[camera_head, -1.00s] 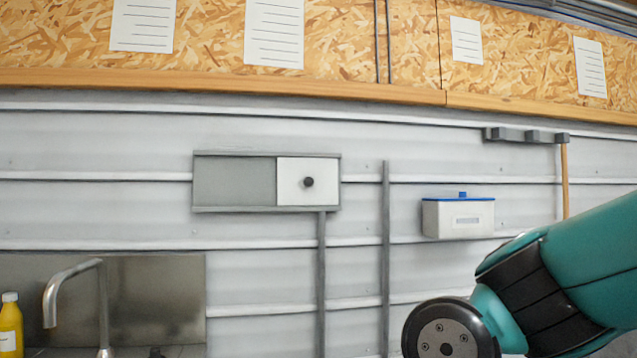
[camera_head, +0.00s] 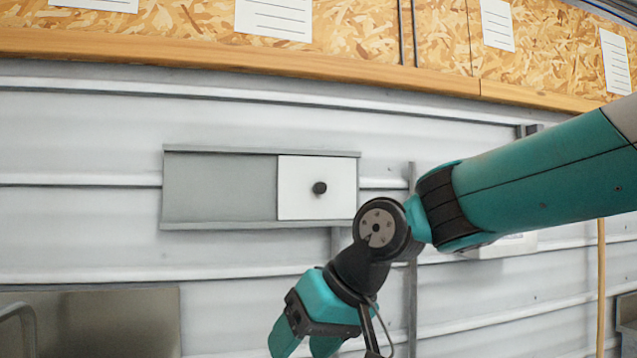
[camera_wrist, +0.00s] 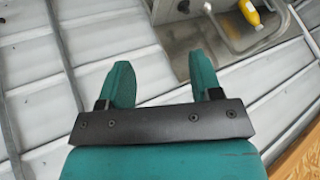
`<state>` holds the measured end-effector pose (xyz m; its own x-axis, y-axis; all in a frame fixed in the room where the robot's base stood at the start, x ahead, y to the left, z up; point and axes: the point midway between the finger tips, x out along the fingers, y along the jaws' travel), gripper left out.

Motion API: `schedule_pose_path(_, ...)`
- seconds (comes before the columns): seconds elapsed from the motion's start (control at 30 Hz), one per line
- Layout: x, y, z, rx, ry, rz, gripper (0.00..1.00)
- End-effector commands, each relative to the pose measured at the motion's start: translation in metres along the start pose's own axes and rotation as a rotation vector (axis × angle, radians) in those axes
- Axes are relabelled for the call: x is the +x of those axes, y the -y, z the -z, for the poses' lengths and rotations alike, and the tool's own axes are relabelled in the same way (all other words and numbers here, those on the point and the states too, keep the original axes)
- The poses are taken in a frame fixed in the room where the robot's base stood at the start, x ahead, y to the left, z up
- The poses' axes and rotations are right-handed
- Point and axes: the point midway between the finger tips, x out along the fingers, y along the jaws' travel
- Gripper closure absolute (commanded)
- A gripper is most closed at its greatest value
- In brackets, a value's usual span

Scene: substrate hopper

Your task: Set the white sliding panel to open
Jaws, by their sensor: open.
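The white sliding panel (camera_head: 300,187) with a round black knob (camera_head: 319,188) sits at the right end of a grey wall-mounted track frame (camera_head: 220,188). The left part of the frame shows a bare grey back. My gripper (camera_head: 304,347) is below the frame and the panel, apart from both, pointing down; its fingertips run close to the picture's bottom edge. In the wrist view my gripper (camera_wrist: 162,75) has its two teal fingers spread wide with nothing between them. The panel is not in the wrist view.
A white box (camera_head: 500,246) on the wall is mostly hidden behind my arm. A steel sink (camera_wrist: 235,30) with a yellow bottle (camera_wrist: 249,12) shows in the wrist view. A vertical grey pipe (camera_head: 411,290) runs down the wall.

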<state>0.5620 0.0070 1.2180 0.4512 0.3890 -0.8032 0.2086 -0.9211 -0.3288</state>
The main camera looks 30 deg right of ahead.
Motion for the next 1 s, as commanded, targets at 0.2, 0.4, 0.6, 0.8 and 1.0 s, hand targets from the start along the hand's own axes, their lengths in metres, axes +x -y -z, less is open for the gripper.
schedule_pose_path(0.2, -0.112, -0.074, 0.167, 0.335, -0.473, -0.071, 0.41)
schedule_pose_path(0.4, -0.195, -0.116, 0.234, 0.476, -0.742, -0.076, 0.41)
schedule_pose_path(0.6, -0.215, -0.128, 0.254, 0.512, -0.818, -0.069, 0.41)
schedule_pose_path(0.8, -0.191, -0.134, 0.277, 0.51, -0.812, -0.067, 0.41)
schedule_pose_path(1.0, -0.159, -0.144, 0.309, 0.508, -0.812, -0.068, 0.41)
